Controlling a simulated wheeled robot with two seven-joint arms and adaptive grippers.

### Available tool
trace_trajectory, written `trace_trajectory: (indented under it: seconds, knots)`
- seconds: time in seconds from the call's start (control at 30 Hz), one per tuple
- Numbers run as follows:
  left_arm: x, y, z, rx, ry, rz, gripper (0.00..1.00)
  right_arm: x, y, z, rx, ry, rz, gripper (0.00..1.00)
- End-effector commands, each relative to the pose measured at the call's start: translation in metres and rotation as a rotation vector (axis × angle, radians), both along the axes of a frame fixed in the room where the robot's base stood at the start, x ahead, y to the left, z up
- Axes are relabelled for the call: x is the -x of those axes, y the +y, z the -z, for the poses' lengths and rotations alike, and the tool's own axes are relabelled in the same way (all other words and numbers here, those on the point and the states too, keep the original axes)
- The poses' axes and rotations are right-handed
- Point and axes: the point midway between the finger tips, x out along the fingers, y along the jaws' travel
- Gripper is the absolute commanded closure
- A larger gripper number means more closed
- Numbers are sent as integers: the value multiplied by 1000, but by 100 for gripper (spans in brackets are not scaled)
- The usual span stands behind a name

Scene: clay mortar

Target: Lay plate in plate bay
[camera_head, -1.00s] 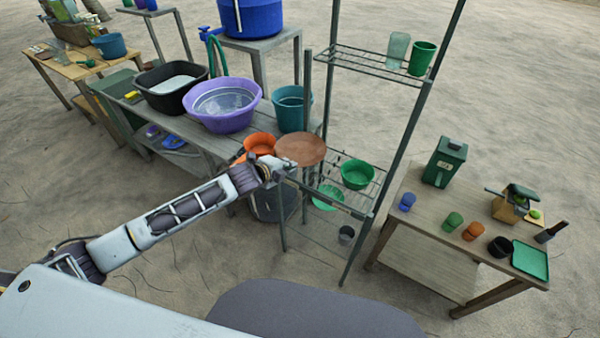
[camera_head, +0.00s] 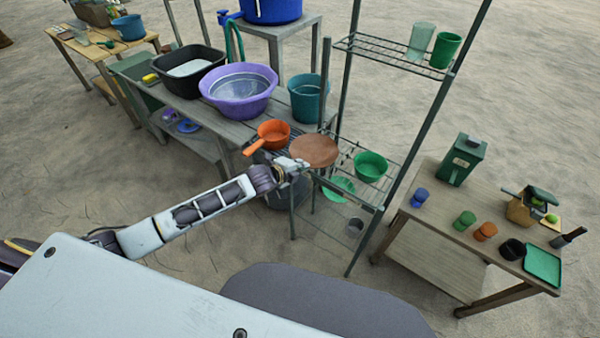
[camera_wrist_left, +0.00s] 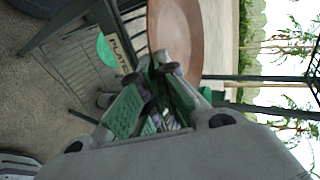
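A round brown plate (camera_head: 314,150) is held by its rim in my left gripper (camera_head: 292,164), at the front left of the wire rack. In the left wrist view the plate (camera_wrist_left: 178,35) extends up from the closed fingers (camera_wrist_left: 165,68). A label (camera_wrist_left: 118,50) reading "PLAT", its end cut off by the gripper or plate, shows beside the rack's wires. The plate appears apart from the rack's middle shelf (camera_head: 350,160), though exact clearance cannot be told. My right gripper is not in view.
A green bowl (camera_head: 370,166) stands on the middle shelf, right of the plate. An orange pan (camera_head: 272,134) is close left. The rack's front post (camera_head: 368,240) stands right.

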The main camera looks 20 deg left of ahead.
Motion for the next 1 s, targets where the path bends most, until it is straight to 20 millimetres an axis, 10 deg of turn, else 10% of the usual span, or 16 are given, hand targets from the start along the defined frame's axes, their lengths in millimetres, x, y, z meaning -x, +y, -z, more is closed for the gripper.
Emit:
trace_trajectory:
  seconds: [0.9,1.0]
  knots:
    - [0,0,39,0,-1,0,100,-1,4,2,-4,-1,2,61]
    - [0,0,40,0,0,0,88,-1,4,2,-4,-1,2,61]
